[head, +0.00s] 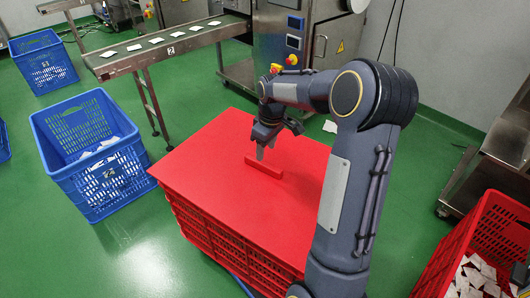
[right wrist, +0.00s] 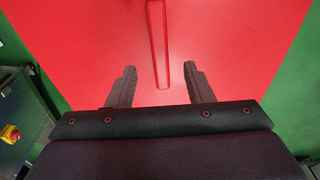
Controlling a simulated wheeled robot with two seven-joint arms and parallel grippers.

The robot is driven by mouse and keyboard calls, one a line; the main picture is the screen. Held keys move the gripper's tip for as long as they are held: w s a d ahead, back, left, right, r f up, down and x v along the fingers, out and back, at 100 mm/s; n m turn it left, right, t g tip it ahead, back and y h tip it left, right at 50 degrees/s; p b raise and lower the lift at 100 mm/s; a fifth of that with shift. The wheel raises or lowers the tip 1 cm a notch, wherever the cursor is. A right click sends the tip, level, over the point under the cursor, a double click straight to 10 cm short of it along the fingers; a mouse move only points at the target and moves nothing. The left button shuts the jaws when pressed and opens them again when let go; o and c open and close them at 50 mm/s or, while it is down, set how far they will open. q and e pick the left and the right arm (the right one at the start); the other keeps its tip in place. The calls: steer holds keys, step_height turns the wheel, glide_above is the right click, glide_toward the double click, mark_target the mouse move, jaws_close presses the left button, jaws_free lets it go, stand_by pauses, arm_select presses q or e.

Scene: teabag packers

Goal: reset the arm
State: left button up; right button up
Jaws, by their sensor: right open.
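My right arm reaches over a red flat top (head: 220,150) on a red crate stack. My right gripper (head: 265,151) points down above that top, near a narrow red bar (head: 264,168) lying on it. In the right wrist view my right gripper (right wrist: 160,68) has its two fingers spread apart with nothing held between them. The red bar (right wrist: 157,40) runs lengthwise ahead of and partly between the fingers. I cannot tell whether the fingers touch it. My left gripper is not in view.
A blue crate (head: 112,180) with white packets stands left of the red stack, another blue crate (head: 45,62) farther back. A conveyor (head: 165,45) carries several packets to a steel machine (head: 268,45). A red crate (head: 500,215) with packets stands right. Green floor is open at left.

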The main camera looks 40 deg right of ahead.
steer(key=shift+r, duration=0.45)
steer(key=shift+s+a+r, duration=0.15)
steer(key=shift+s+r, duration=0.05)
steer(key=s+a+r+m+t+y, duration=0.1)
steer(key=s+a+r+m+t, duration=0.1)
steer(key=s+a+r, duration=0.65)
steer(key=s+a+f+m+t+y, duration=0.2)
steer(key=s+a+f+m+y, duration=0.1)
steer(key=s+a, duration=1.05)
step_height(320, 180, up, 27)
steer(key=s+d+p, duration=0.1)
steer(key=d+p, duration=0.1)
steer(key=p, duration=2.5)
steer(key=shift+s+h, duration=0.15)
steer(key=shift+h, duration=0.15)
